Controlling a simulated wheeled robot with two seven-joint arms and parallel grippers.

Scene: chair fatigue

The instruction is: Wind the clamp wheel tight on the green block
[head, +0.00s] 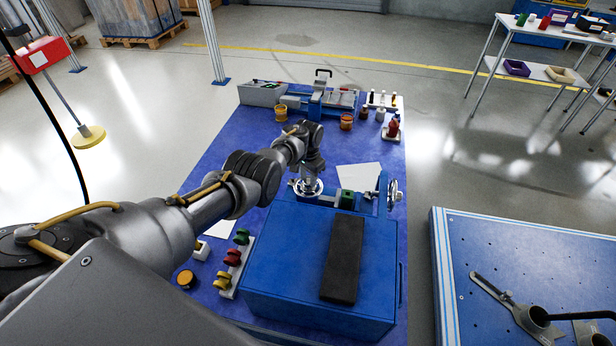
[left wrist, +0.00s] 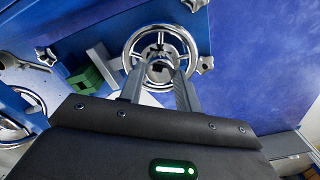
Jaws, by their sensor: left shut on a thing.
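A chrome handwheel (head: 309,188) lies flat near the left end of the clamp on top of the blue block. It also shows in the left wrist view (left wrist: 133,42). My left gripper (head: 309,176) points down at the wheel from above. In the left wrist view my gripper's fingers (left wrist: 159,70) are shut on the middle of the wheel. The green block (head: 347,199) sits in the clamp to the right of the wheel; it also shows in the left wrist view (left wrist: 84,80). Whether the jaw touches it I cannot tell. My right gripper is not in view.
A second handwheel (head: 393,192) stands upright at the clamp's right. A dark pad (head: 343,260) lies on the blue block (head: 280,262). Coloured knobs (head: 234,257) stand to its left. A machine (head: 318,98) stands at the back of the mat.

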